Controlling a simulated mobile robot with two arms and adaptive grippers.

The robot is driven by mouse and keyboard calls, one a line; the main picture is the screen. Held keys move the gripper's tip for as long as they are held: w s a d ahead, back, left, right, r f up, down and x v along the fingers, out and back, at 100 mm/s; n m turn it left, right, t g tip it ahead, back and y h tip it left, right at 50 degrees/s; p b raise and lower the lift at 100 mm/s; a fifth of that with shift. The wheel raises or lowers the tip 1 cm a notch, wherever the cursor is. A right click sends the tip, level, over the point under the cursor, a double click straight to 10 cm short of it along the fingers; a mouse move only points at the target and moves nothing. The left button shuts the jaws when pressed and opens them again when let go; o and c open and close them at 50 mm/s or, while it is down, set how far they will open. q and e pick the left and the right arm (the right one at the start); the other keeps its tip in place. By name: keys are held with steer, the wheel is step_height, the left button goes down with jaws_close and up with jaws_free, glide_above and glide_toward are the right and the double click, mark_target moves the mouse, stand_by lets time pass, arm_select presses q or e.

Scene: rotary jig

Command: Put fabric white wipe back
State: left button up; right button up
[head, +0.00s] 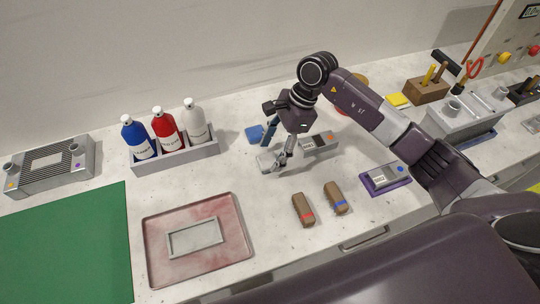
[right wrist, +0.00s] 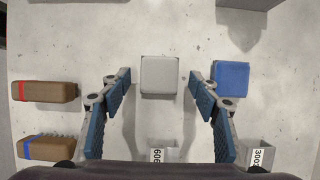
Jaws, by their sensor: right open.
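The white fabric wipe looks like a pale grey-white square pad (right wrist: 160,76). It lies flat on the table; in the head view the pad (head: 267,161) is at the fingertips of my right gripper (head: 277,147). In the right wrist view my right gripper (right wrist: 158,88) is open, with one blue-padded finger on each side of the pad's near edge and nothing held. A gap shows between the pad and each finger. A blue pad (right wrist: 231,78) lies just right of the right finger there. My left gripper is not in view.
Two brown blocks (head: 303,210) (head: 335,197) lie nearer me. A grey labelled block (head: 321,142) is just right of the gripper. A bottle rack (head: 176,156), a reddish tray (head: 158,264) and a green mat (head: 70,245) are left. A wooden holder (head: 428,92) stands right.

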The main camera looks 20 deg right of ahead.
steer(key=b+v, duration=0.2)
steer(key=v, duration=0.8)
steer(key=shift+s, duration=0.1)
